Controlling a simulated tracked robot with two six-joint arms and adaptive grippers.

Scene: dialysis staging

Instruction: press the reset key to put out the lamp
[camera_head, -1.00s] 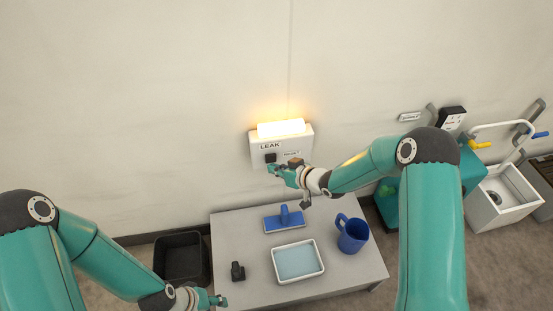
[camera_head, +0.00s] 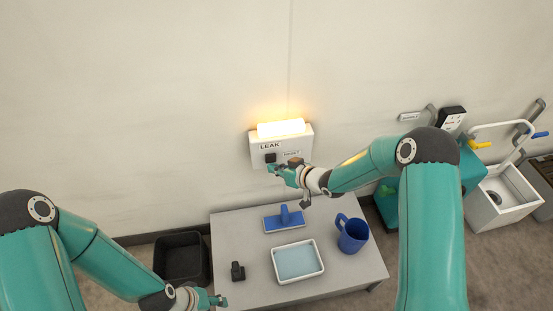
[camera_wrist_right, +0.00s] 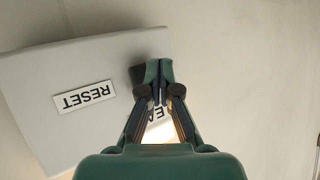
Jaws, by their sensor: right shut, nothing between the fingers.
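The white leak box (camera_head: 304,143) is on the wall, with a lamp (camera_head: 281,128) on top glowing warm yellow. The dark reset key (camera_head: 270,158) is on its front, left of the RESET label. In the right wrist view the key (camera_wrist_right: 137,73) is partly hidden behind the fingers, and the RESET label (camera_wrist_right: 84,97) appears upside down. My right gripper (camera_head: 271,169) is shut and empty, its fingertips at the key's lower edge in the head view; I cannot tell whether they touch it. My left gripper (camera_head: 222,301) is low at the table's left front; its jaws are too small to read.
Below the box, a grey table (camera_head: 236,235) holds a blue-handled tool (camera_head: 285,219), a white tray (camera_head: 299,278) of bluish liquid, a blue mug (camera_head: 352,236) and a small black item (camera_head: 237,271). A black bin (camera_head: 182,258) stands left. The wall left of the box is clear.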

